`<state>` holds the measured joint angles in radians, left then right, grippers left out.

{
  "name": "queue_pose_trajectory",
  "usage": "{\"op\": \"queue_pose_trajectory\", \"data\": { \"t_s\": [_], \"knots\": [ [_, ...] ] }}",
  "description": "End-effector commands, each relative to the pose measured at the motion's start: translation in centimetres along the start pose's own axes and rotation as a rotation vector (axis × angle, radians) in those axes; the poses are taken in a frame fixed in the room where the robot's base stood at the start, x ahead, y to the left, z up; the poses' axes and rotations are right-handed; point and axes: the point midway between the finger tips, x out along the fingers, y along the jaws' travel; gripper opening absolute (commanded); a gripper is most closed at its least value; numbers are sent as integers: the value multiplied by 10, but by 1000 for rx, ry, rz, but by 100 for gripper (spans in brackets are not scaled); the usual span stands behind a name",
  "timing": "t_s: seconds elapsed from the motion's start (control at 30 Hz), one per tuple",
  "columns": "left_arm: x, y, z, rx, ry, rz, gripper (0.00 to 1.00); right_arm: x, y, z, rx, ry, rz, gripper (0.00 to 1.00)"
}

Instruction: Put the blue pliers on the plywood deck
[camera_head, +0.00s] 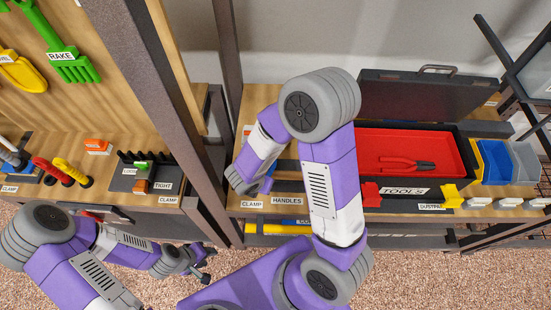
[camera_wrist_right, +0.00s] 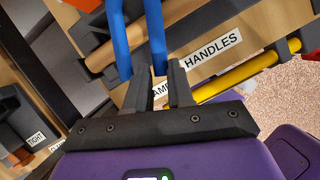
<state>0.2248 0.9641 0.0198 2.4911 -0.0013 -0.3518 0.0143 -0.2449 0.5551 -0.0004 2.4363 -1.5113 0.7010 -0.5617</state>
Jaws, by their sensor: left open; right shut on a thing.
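The blue pliers show in the right wrist view as two long blue handles (camera_wrist_right: 155,35); their head is out of that view. My right gripper (camera_wrist_right: 160,76) is shut on one handle. The plywood deck (camera_head: 258,99) is the pale wooden top of the right bench, under and behind my right arm. My left gripper (camera_head: 207,265) is open and empty, low in front of the left bench.
A black toolbox with a red tray (camera_head: 447,143) holding red pliers stands on the deck, its lid (camera_head: 428,97) raised behind. Blue, grey and yellow bins (camera_head: 495,163) stand at its right. A dark steel post (camera_head: 160,100) rises between the benches. Yellow handles (camera_wrist_right: 262,68) lie below the deck edge.

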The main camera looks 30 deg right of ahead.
Motion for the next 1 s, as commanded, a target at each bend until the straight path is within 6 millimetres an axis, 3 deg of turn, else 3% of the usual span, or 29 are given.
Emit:
{"op": "queue_pose_trajectory", "data": {
  "t_s": [0.2,0.4,0.57,0.8,1.0],
  "knots": [
    [-8,3,0,0,0,0,43,22,-1,57,9,-2,-2,0],
    [-12,5,0,0,0,0,43,36,-1,90,5,-1,-1,0],
    [-12,4,0,0,0,0,43,42,-1,95,2,0,0,0],
    [4,-1,0,0,0,0,43,72,-1,82,2,0,-3,0],
    [2,-1,0,0,0,0,43,72,0,82,3,-1,0,0]
  ]
}}
